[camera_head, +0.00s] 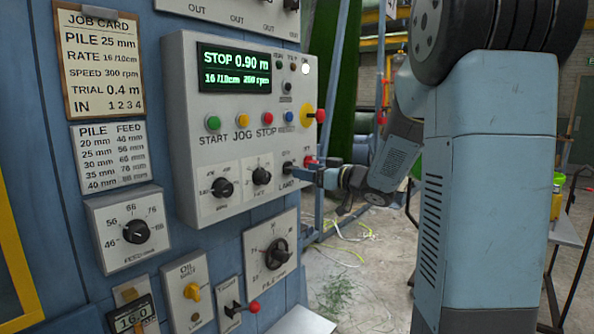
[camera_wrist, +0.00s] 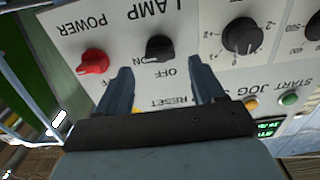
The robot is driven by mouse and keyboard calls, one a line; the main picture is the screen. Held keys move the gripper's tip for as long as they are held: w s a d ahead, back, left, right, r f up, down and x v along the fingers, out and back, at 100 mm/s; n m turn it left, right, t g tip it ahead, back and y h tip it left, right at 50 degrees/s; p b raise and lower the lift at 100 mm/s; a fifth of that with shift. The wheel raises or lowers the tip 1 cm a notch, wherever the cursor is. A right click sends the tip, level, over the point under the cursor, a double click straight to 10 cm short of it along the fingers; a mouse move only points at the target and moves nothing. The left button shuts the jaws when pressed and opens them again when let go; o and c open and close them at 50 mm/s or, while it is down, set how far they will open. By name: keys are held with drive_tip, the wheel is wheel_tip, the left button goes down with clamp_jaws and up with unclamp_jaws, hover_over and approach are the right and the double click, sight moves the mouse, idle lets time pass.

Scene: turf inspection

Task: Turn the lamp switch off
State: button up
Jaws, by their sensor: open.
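The lamp switch is a small black knob (camera_wrist: 160,48) under the label LAMP, upside down in the wrist view, with ON and OFF marks beside it. Its handle appears turned toward the ON side, though the exact angle is hard to read. In the head view the lamp switch (camera_head: 289,168) is small and partly hidden by my gripper (camera_head: 308,174). My gripper (camera_wrist: 158,66) is open in front of the panel, its fingers to either side of the knob's line. Nothing is between the fingers, and I cannot see contact with the knob.
A red POWER knob (camera_wrist: 93,62) sits close beside the lamp switch. Another black dial (camera_wrist: 242,36) is on its other side. The grey control panel (camera_head: 180,120) carries a green display (camera_head: 234,69) and several coloured buttons. A yellow-backed red stop button (camera_head: 320,115) juts out above.

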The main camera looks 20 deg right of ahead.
drive_tip(key=shift+x, duration=2.2)
drive_tip(key=shift+c, duration=0.4)
drive_tip(key=c, duration=1)
drive_tip(key=shift+n, duration=0.4)
drive_tip(key=shift+s+a+f+n, duration=0.1)
drive_tip(key=shift+f+n, duration=0.05)
drive_tip(key=shift+n, duration=2.7)
drive_tip(key=shift+a+f+n, duration=0.1)
drive_tip(key=shift+n, duration=2.8)
drive_tip(key=shift+s+a+f+n, duration=0.1)
drive_tip(key=shift+f+n, duration=0.05)
drive_tip(key=shift+n, duration=2.7)
